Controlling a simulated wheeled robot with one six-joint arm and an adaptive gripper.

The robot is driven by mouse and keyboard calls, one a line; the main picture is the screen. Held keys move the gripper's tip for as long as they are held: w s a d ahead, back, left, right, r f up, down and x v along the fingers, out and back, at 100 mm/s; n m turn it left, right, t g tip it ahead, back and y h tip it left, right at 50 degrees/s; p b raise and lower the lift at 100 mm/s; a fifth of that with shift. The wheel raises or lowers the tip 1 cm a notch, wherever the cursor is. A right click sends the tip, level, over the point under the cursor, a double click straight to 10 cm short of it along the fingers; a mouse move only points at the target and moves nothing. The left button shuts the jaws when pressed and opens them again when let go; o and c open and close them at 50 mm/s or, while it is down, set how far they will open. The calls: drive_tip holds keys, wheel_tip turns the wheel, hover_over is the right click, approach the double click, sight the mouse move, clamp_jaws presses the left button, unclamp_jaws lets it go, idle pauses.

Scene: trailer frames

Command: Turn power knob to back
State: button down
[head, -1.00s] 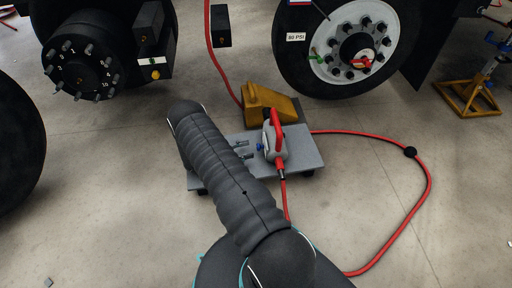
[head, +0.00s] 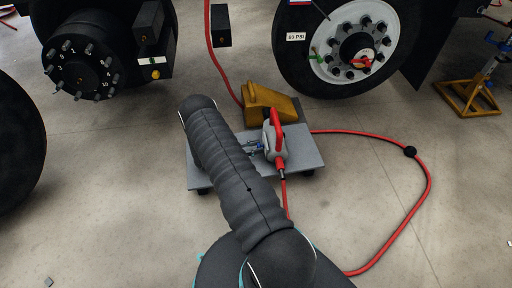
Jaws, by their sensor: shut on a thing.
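An air tool with a red handle and a pale grey body (head: 269,143) lies on a grey low platform (head: 308,154). My dark ribbed arm hides most of the gripper's body and the left middle of the platform. The knob's exact turn position is too small to tell.
A red hose (head: 429,184) runs from the platform and loops over the floor at right. A yellow wheel chock (head: 270,102) is just behind the tool. A wheel (head: 340,50) and a hub with studs (head: 82,68) stand further back. Open floor lies right.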

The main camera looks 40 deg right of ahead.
drive_tip(key=shift+n, duration=0.3)
drive_tip(key=n+b, duration=0.1)
drive_tip(key=n, duration=0.1)
drive_tip(key=shift+n+y+b, duration=0.3)
drive_tip(key=shift+n+b, duration=0.5)
drive_tip(key=shift+n, duration=0.8)
drive_tip(key=n+y, duration=0.1)
drive_tip(key=n, duration=0.4)
drive_tip(key=shift+w+d+g+b, duration=0.1)
drive_tip(key=shift+g+b, duration=0.2)
drive_tip(key=shift+b, duration=0.1)
drive_tip(key=c, duration=0.8)
unclamp_jaws()
